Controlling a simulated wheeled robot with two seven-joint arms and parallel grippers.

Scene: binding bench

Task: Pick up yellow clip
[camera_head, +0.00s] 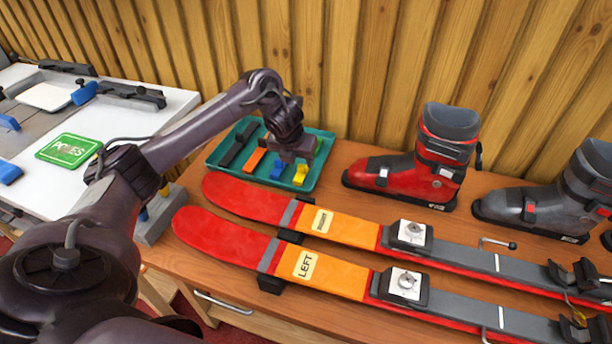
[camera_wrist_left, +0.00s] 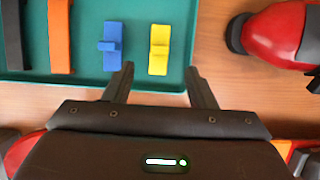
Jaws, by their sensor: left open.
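The yellow clip (camera_head: 301,174) lies at the right end of a teal tray (camera_head: 226,180), near its front right corner. In the left wrist view the yellow clip (camera_wrist_left: 159,50) lies on the tray floor, beyond the fingertips and between their lines. My left gripper (camera_head: 292,160) is above the tray by the yellow clip. Its two fingers are apart and empty in the left wrist view (camera_wrist_left: 158,75). A blue clip (camera_wrist_left: 111,46) lies just left of the yellow one. My right gripper is not in view.
An orange strip (camera_head: 256,160) and a black strip (camera_head: 237,145) also lie in the tray. A red boot (camera_head: 405,180) stands right of it. Two red-orange skis (camera_head: 250,199) lie in front, and a wooden wall (camera_head: 340,60) rises behind.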

